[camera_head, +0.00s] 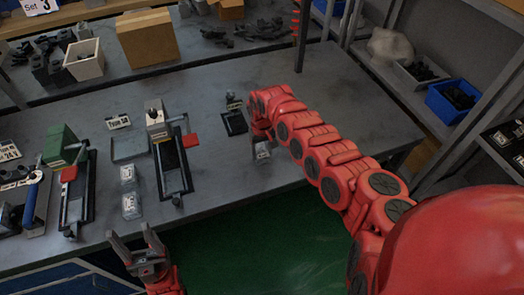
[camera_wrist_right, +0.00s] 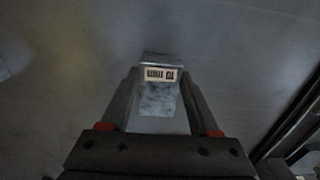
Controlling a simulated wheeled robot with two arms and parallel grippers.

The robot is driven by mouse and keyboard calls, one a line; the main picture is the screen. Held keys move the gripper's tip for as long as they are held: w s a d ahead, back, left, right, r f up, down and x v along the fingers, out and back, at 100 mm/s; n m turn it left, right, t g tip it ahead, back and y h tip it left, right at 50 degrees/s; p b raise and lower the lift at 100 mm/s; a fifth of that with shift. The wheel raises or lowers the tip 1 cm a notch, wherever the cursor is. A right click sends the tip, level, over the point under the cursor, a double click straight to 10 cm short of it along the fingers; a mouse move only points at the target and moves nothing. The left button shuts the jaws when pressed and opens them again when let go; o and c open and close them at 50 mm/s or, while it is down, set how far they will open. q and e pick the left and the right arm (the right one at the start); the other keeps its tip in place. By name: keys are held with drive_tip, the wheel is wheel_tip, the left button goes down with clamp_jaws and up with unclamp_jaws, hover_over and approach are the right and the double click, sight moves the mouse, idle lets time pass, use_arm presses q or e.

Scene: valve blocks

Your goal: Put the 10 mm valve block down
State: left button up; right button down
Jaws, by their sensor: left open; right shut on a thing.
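The valve block (camera_head: 263,152) is a small grey metal block near the front edge of the grey table. My right gripper (camera_head: 262,138) is shut on it. In the right wrist view the block (camera_wrist_right: 158,100) sits between the two fingers, with a pale label that shows upside down and seems to read 10 mm. Whether its underside touches the table cannot be told. My left gripper (camera_head: 140,248) is open and empty, in front of the table's front edge at the lower left.
A black tray (camera_head: 236,123) lies just left of my right gripper. Two clear-looking blocks (camera_head: 129,190) stand further left, beside fixtures with a white block (camera_head: 157,120) and a green block (camera_head: 60,145). The table right of my right arm is clear.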

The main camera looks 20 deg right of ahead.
sight(262, 154)
drive_tip(key=shift+f, duration=0.15)
drive_tip(key=shift+c, duration=0.6)
unclamp_jaws()
wheel_tip(262, 154, up, 12)
drive_tip(key=b, duration=0.2)
drive_tip(key=shift+b, duration=0.35)
